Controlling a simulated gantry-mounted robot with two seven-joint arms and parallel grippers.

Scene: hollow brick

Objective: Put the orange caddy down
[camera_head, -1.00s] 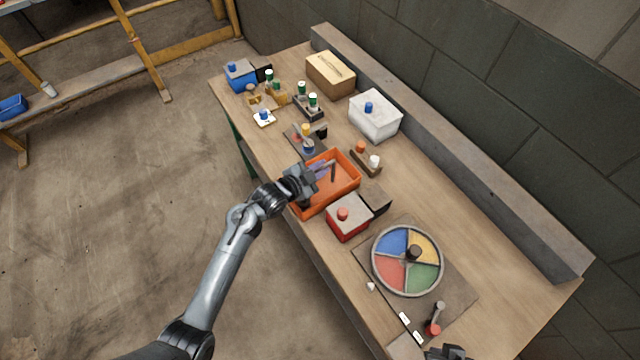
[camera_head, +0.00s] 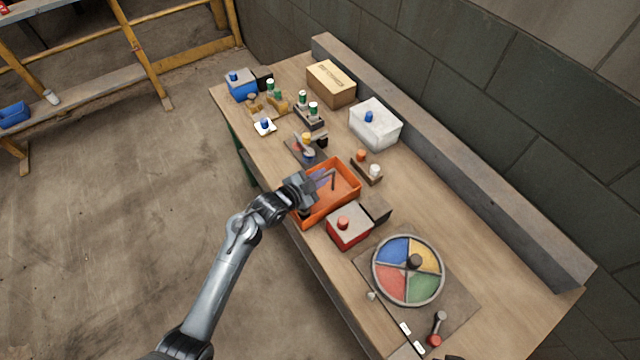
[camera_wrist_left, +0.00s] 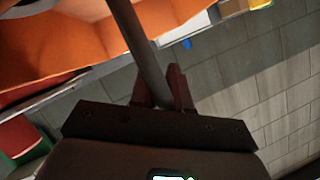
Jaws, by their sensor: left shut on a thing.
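The orange caddy (camera_head: 345,205) is an open box near the front edge of the bench, in the middle of the head view. Some purple and dark items show inside it. My left gripper (camera_head: 311,190) is at its left side and partly hides it. In the left wrist view, the red-brown fingers of my left gripper (camera_wrist_left: 165,90) are shut on a grey bar, the caddy's handle (camera_wrist_left: 138,45). The caddy's orange wall (camera_wrist_left: 50,45) fills the upper left there. I cannot tell whether its base touches the bench. My right gripper is not clearly in view.
A red box with a grey lid (camera_head: 349,229) stands close to the caddy's near right side. A small holder with orange and white pieces (camera_head: 367,168) is behind it, and a dark tray (camera_head: 300,155) is on its far left. A four-coloured wheel (camera_head: 395,281) lies further right.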

